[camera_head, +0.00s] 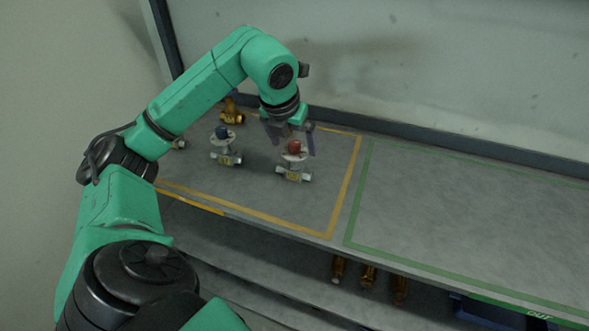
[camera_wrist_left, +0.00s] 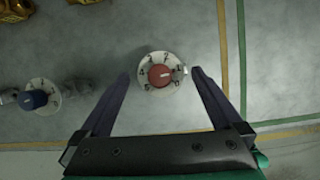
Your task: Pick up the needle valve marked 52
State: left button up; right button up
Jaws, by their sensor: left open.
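A valve with a red knob (camera_head: 294,148) and a white dial stands in the yellow-outlined area, with a small yellow tag on its body. Its numbered dial (camera_wrist_left: 168,87) shows from above in the left wrist view. A valve with a blue knob (camera_head: 222,133) stands to its left; it also shows in the left wrist view (camera_wrist_left: 36,98). I cannot read the tag numbers, so I cannot tell which is marked 52. My left gripper (camera_head: 293,138) is open above the red-knobbed valve. In the wrist view its fingers (camera_wrist_left: 161,76) lie either side of the dial, not closed on it. My right gripper is not in view.
A brass valve (camera_head: 232,115) stands behind the blue-knobbed one; another valve is partly hidden by my left arm. The green-outlined area (camera_head: 470,215) at right is empty. A wall rises behind. Brass parts (camera_head: 368,275) and a blue bin (camera_head: 490,312) sit on the lower shelf.

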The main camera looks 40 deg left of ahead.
pick_arm(q)
jog(key=shift+x, duration=0.9)
jog(key=shift+r, duration=0.15)
grip_shut()
